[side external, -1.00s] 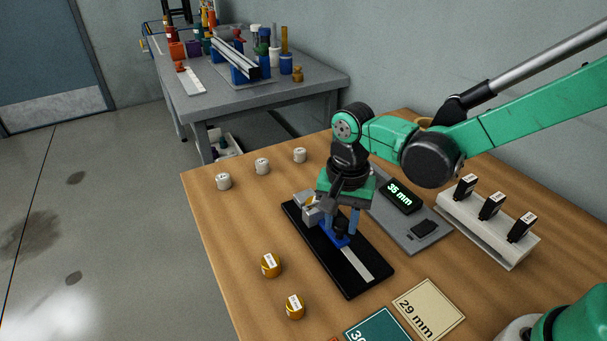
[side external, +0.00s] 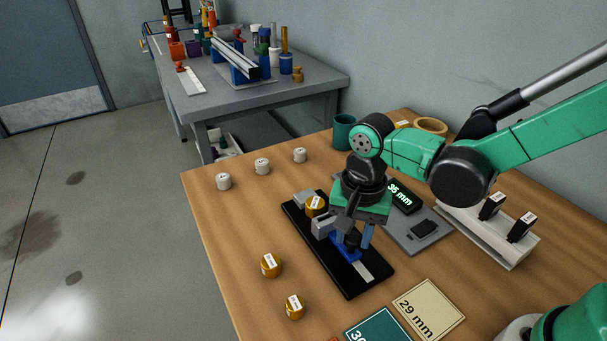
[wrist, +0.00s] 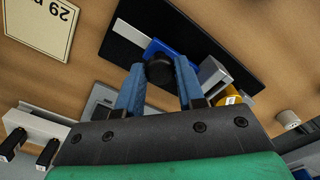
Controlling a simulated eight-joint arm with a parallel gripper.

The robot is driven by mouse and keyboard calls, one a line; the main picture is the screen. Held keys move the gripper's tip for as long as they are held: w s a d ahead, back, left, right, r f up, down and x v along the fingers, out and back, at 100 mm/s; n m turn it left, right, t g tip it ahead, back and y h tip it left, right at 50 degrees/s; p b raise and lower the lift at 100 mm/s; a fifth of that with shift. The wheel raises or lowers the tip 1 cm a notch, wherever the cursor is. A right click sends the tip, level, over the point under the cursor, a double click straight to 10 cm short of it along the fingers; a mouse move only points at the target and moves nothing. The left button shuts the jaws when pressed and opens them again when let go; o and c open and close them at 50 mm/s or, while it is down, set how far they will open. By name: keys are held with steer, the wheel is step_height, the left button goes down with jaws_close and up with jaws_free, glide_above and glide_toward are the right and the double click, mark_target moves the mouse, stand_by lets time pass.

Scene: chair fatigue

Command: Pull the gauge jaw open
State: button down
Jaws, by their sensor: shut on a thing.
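The gauge (side external: 353,284) is a black base with a pale strip, lying on the wooden table. Its sliding jaw (side external: 322,227) is a grey block on a blue carriage (wrist: 180,48). A fixed grey jaw (side external: 303,198) stands at the far end. A brass cylinder (side external: 315,206) with a white label sits between the jaws; it also shows in the wrist view (wrist: 228,96). My gripper (side external: 353,241) is shut on the black knob (wrist: 158,72) of the carriage, one blue finger on each side. The knob is mostly hidden in the side view.
The display (side external: 399,195) reads 35 mm, partly covered by my gripper. Two brass cylinders (side external: 271,265) (side external: 295,306) stand at front left, several white ones (side external: 262,166) behind. A 29 mm card (side external: 428,309) lies in front. A white rack (side external: 490,235) with black pieces stands right.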

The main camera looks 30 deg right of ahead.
steer(key=c, duration=0.5)
jaws_free()
steer(key=shift+s, duration=0.2)
steer(key=shift+c, duration=0.2)
steer(key=shift+r, duration=2.8)
steer(key=shift+d+r, duration=0.15)
steer(key=shift+d, duration=0.1)
steer(key=s+d+r+n+t, duration=0.1)
steer(key=d+r+n+t, duration=0.2)
steer(key=d+n+t, duration=0.4)
steer(key=shift+s+d+r+n, duration=0.35)
steer(key=shift+d+n, duration=0.65)
steer(key=shift+d, duration=0.25)
